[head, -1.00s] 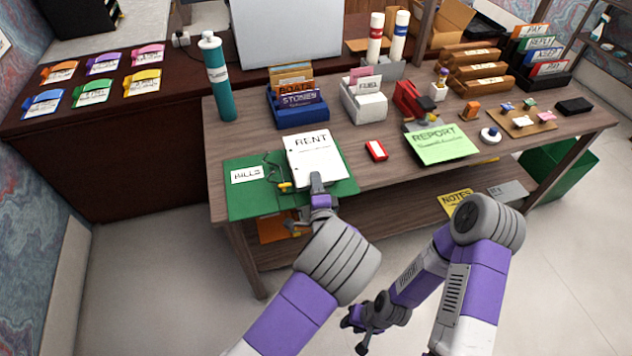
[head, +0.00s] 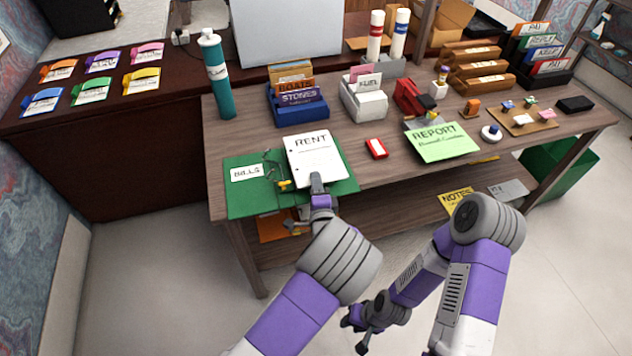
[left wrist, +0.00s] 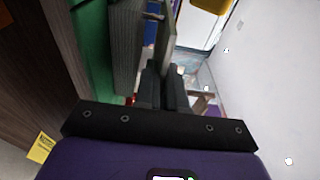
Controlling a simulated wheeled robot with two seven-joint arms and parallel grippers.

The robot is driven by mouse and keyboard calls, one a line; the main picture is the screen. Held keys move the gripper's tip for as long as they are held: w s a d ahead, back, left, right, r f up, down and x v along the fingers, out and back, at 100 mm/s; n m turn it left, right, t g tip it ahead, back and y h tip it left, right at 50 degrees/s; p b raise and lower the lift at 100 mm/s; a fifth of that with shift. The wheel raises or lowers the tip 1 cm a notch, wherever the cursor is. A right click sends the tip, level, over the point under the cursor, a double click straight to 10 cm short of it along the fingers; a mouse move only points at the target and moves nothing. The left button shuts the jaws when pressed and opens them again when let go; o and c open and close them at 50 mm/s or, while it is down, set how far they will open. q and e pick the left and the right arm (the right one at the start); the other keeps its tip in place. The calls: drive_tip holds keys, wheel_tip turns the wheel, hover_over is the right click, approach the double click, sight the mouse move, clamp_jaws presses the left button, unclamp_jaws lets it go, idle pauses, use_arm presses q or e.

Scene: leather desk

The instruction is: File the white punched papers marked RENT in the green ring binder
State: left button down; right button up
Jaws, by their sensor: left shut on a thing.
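The white punched papers marked RENT (head: 315,160) lie over the right half of the open green ring binder (head: 243,202). The binder's left cover bears a BILLS label (head: 247,172). Its rings (head: 275,170) show along the middle, beside the papers' left edge. I cannot tell whether the rings pass through the holes. My left gripper (head: 317,182) is shut on the papers' near edge.
A red and white box (head: 376,148) lies right of the binder, then a green REPORT sheet (head: 441,142). Bare desk (head: 375,182) lies right of the binder.

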use_arm(q)
drive_tip(key=shift+f+b, duration=0.45)
drive_tip(key=shift+f, duration=0.2)
drive_tip(key=c, duration=1.1)
unclamp_jaws()
drive_tip(key=shift+s, duration=0.1)
drive_tip(key=shift+c, duration=0.2)
drive_tip(key=shift+f, duration=0.1)
